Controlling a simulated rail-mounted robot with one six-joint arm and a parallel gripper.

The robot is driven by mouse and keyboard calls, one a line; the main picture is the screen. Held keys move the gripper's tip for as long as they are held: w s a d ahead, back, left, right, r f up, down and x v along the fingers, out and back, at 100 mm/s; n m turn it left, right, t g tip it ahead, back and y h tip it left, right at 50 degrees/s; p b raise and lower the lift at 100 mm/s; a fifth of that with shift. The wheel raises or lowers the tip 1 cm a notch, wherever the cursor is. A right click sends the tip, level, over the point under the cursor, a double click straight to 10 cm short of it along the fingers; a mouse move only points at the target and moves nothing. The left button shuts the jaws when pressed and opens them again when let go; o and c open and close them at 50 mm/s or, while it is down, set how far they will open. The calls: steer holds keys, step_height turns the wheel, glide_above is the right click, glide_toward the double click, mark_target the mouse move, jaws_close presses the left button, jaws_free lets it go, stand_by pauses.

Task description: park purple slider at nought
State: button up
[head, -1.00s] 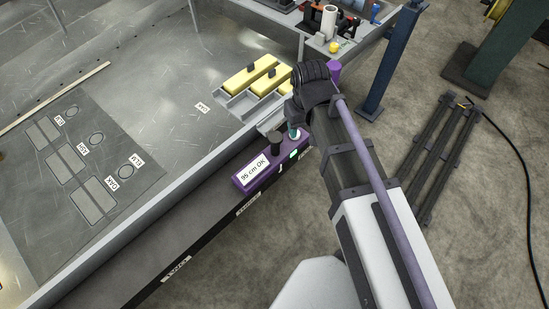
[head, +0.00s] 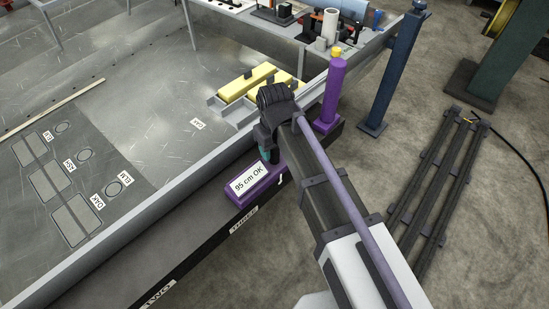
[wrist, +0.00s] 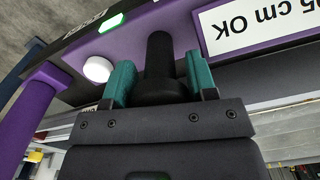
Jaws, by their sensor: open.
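The purple slider (head: 258,186) is a long block on the dark rail along the bench edge. Its white label reads "95 cm OK", and part of that label shows in the wrist view (wrist: 250,22). A black knob (wrist: 160,62) stands up from the slider. My gripper (head: 268,155) is over the slider's far end. In the wrist view, its teal fingers (wrist: 157,80) are open, one on each side of the knob; I cannot tell whether they touch it. The head view hides the knob behind my gripper. I cannot make out a nought mark.
The rail (head: 200,240) carries "THREE" and "TWO" labels toward the lower left. A purple post (head: 331,92) with a yellow top stands beyond the slider, near a blue post (head: 393,75). Yellow blocks (head: 247,83) lie in a tray on the bench. The rail's near stretch is clear.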

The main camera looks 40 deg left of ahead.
jaws_close()
stand_by(0.5)
